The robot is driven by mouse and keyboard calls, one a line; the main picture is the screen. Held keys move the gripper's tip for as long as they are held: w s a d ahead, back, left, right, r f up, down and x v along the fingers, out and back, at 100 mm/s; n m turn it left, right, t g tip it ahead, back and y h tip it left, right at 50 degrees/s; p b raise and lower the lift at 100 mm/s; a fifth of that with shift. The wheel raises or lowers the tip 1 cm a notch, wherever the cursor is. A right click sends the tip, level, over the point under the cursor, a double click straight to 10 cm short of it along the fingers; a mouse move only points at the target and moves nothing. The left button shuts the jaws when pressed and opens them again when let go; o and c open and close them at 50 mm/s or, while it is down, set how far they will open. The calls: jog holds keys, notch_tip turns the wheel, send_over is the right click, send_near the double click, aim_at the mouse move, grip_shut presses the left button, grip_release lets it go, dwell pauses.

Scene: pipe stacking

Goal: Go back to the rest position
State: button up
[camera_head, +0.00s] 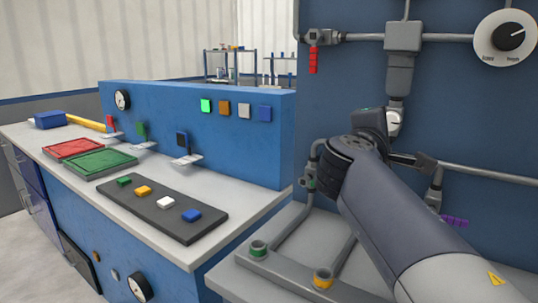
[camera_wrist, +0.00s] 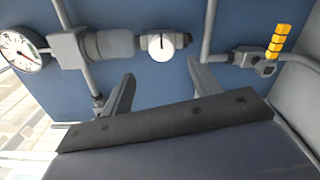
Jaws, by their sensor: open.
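My gripper (camera_wrist: 162,82) is open and empty in the wrist view, its two grey fingers wide apart in front of the blue pipe panel (camera_wrist: 165,78). A round white knob (camera_wrist: 155,42) on the pipework lies beyond the gap between the fingers. No held object shows. In the head view my arm reaches up from the lower right to the pipe panel (camera_head: 350,85), its wrist close to the pipes. The fingers are hard to make out there, partly hidden by the arm.
Near my arm are a valve with a red handle (camera_head: 313,60), a purple handle (camera_head: 453,222), a dial (camera_head: 507,38) and a pipe frame with green (camera_head: 258,248) and yellow (camera_head: 323,278) rings. At left, a bench carries red (camera_head: 73,148) and green (camera_head: 101,164) trays.

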aim_at(389, 122)
jog(key=x, duration=1)
jog(key=shift+w+d+f, duration=0.1)
jog(key=shift+f, duration=0.05)
jog(key=shift+w+r+n+p, duration=0.1)
jog(key=shift+r+n+p, duration=0.25)
jog(key=shift+p, duration=0.4)
jog(key=shift+n+p, duration=0.4)
jog(key=shift+n, duration=0.05)
jog(key=n+p, duration=0.9)
jog(key=p, duration=0.2)
jog(key=shift+n, duration=0.4)
jog(key=n+p, duration=0.3)
jog(key=p, duration=0.2)
jog(key=shift+n, duration=0.4)
jog(key=n+p, duration=0.1)
jog(key=p, duration=0.1)
jog(key=n+p, duration=0.2)
jog(key=shift+a+f, duration=0.1)
jog(key=shift+a, duration=0.1)
jog(key=shift+s+a+f, duration=0.2)
jog(key=shift+s, duration=0.1)
jog(key=shift+s+a+r, duration=0.1)
jog(key=shift+s+a, duration=0.1)
jog(key=shift+s, duration=0.1)
jog(key=shift+s, duration=0.1)
